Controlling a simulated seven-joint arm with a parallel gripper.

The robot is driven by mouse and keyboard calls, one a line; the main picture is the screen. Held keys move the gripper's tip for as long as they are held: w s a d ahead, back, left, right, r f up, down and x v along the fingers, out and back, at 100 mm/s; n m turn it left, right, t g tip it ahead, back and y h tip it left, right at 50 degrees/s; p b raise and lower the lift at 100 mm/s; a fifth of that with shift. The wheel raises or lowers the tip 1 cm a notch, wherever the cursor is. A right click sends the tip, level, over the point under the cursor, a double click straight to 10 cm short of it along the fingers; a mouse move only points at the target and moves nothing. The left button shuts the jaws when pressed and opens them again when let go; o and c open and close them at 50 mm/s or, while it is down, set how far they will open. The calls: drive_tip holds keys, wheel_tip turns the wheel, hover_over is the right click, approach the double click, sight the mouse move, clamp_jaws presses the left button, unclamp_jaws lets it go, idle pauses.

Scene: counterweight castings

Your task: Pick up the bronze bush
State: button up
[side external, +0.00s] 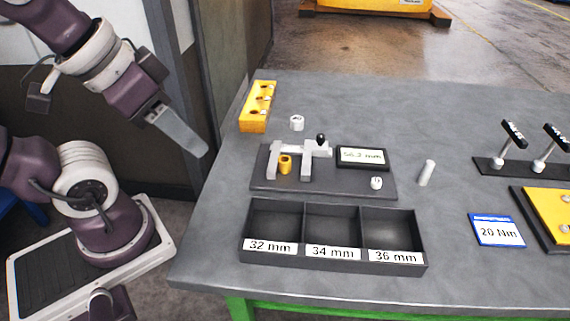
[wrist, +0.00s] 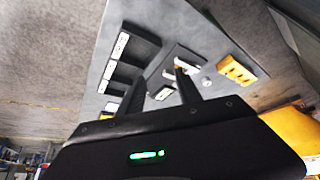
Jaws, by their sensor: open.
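The bronze bush (side external: 285,164) is a small golden ring-like cylinder. In the side view it stands upright between the two pale uprights of a measuring fixture (side external: 330,186) on a dark base plate. My gripper (side external: 204,153) is raised at the left, above and apart from the bush, over the table's left edge. In the wrist view my gripper (wrist: 160,73) is open, with two dark fingers apart and nothing seen between them. The fixture (wrist: 199,59) shows beyond the fingers; the bush is too small to make out surely there.
A three-compartment tray (side external: 334,263), labelled 32, 34 and 36 mm, stands in front. A display (side external: 362,157) reads about 56.2 mm. The back middle is clear.

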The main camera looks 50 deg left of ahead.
drive_tip(key=o, duration=0.3)
drive_tip(key=n+g+h, duration=0.2)
drive_tip(key=n+h, duration=1)
drive_tip(key=n, duration=0.5)
hover_over(285, 159)
drive_tip(key=s+d, duration=0.4)
drive_tip(key=s, duration=0.4)
wheel_tip(285, 159, down, 10)
drive_tip(key=w+a+f+n+t, duration=0.1)
drive_tip(key=a+f+n, duration=0.2)
drive_tip(key=w+a+f+n+t+y, duration=0.1)
drive_tip(key=a+f+n+t, duration=0.1)
drive_tip(key=f+n, duration=0.1)
drive_tip(key=w+a+f+n+t, duration=0.2)
drive_tip(key=a+f+n, duration=0.1)
drive_tip(key=shift+a+y, duration=0.3)
drive_tip(key=shift+y, duration=0.1)
drive_tip(key=x, duration=0.6)
drive_tip(key=shift+w+d, duration=0.25)
clamp_jaws()
